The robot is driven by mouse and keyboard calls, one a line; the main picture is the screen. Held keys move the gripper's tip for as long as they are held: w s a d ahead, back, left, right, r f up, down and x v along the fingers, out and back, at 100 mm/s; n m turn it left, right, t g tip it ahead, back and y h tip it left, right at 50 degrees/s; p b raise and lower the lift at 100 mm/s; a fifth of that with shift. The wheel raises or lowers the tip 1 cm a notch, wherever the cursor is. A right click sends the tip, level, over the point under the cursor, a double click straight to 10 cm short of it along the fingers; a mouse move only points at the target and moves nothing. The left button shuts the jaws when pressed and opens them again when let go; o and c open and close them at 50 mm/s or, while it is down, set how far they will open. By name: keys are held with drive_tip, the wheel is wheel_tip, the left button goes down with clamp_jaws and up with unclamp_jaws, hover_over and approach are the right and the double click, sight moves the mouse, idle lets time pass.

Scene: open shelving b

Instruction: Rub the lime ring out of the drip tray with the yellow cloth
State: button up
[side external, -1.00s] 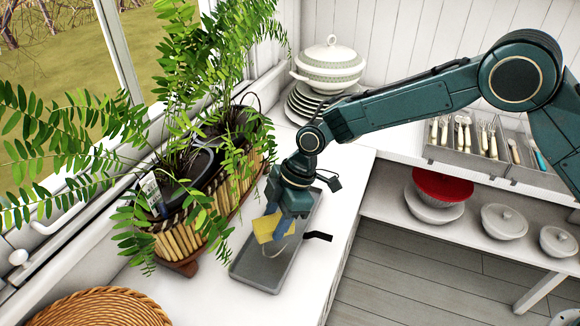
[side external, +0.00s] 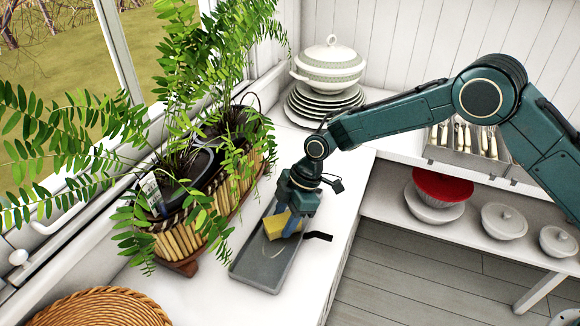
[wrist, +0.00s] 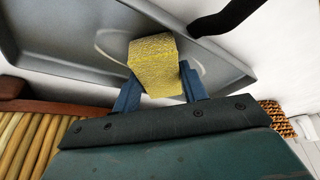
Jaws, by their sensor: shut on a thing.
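My gripper (side external: 287,222) is shut on the folded yellow cloth (side external: 275,228) and holds it over the far half of the grey drip tray (side external: 258,272). In the wrist view the cloth (wrist: 153,66) sits between my two blue fingers and hides part of the tray floor. A pale lime ring (wrist: 108,44) shows as curved traces on both sides of the cloth. In the side view only a faint pale arc of it shows near the cloth. The cloth seems down at the tray floor, but I cannot tell how firmly it touches.
A black strip (side external: 318,236) sticks out at the tray's right side. A bamboo planter (side external: 190,240) with ferns stands close on the left. Stacked plates (side external: 325,106) and a tureen (side external: 328,68) stand behind. A wicker basket (side external: 100,308) is in front. The counter's right edge is near.

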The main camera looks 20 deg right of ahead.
drive_tip(key=shift+w+d, duration=1.05)
drive_tip(key=shift+s+a, duration=2.7)
drive_tip(key=shift+s, duration=0.2)
drive_tip(key=shift+w+d, duration=2.45)
drive_tip(key=shift+w, duration=0.15)
drive_tip(key=shift+s+a, duration=2.4)
drive_tip(key=shift+s, duration=0.1)
wheel_tip(320, 180, up, 8)
